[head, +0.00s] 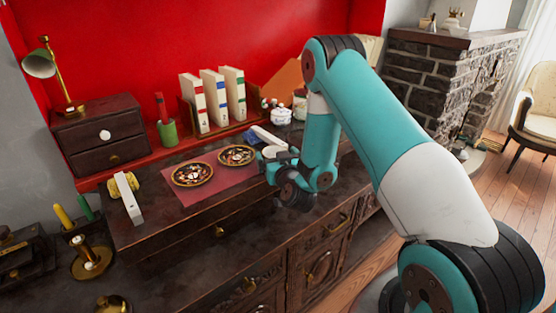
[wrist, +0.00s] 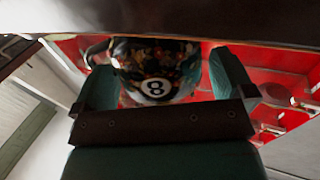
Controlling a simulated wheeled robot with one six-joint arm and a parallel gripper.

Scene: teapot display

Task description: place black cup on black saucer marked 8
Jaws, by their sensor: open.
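In the wrist view a glossy black cup (wrist: 157,68) with a white 8 badge and a coloured pattern sits between the two green fingers of my gripper (wrist: 162,72). Its handle shows at the left, and the fingers are apart on either side of it. In the head view my gripper (head: 275,163) is low over the dresser, at the right end of the red mat (head: 221,183); the cup cannot be made out there. Two dark, gold-patterned saucers, a left one (head: 192,174) and a right one (head: 237,155), lie on the mat. Their numbers are too small to read.
Behind stand upright binders (head: 212,100), a green pen cup (head: 167,133) and a small white pot (head: 281,116). A drawer box (head: 100,137) and a white bar-shaped object (head: 128,197) stand left of the mat. The mat's front is clear.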

